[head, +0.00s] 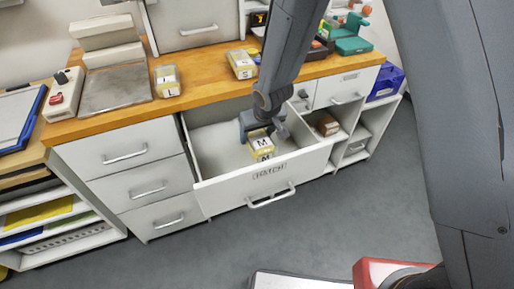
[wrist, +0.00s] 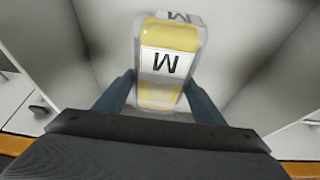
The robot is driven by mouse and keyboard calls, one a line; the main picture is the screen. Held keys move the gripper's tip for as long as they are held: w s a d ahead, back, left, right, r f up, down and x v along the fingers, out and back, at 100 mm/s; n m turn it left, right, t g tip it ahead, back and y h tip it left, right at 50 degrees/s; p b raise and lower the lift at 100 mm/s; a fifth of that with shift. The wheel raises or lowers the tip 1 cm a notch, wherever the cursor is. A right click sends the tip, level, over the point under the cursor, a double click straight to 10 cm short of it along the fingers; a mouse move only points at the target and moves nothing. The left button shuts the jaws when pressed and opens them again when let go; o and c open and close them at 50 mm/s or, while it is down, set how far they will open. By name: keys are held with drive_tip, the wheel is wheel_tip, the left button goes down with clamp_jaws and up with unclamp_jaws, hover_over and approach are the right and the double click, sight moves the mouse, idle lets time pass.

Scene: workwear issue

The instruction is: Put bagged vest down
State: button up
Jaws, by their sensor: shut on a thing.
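The bagged vest (head: 262,148) is a clear bag with yellow content and a white label marked M. My gripper (head: 262,124) is shut on it inside the open drawer (head: 215,150). In the wrist view, the bagged vest (wrist: 168,62) sits between the two fingers of my gripper (wrist: 160,95), its M label upside down. A second M marking shows at its far end; I cannot tell if that is another bag behind it. I cannot tell if the bag touches the drawer floor. The rest of the drawer floor in view is bare.
On the wooden counter (head: 130,112) stand a yellow bag marked L (head: 167,81) and one marked S (head: 241,64). A grey scale plate (head: 115,88) lies at left. A brown item (head: 328,124) is on the right shelf. The drawer walls surround my gripper.

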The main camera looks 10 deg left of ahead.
drive_tip(key=shift+f+b, duration=0.6)
drive_tip(key=shift+f, duration=1.65)
drive_tip(key=shift+f+b, duration=0.1)
drive_tip(key=shift+b, duration=0.2)
drive_tip(key=o, duration=1.1)
drive_tip(key=shift+s+d+r, duration=0.1)
drive_tip(key=shift+r, duration=0.45)
drive_tip(key=p+v, duration=0.5)
drive_tip(key=v, duration=0.6)
drive_tip(key=shift+d+r, duration=0.1)
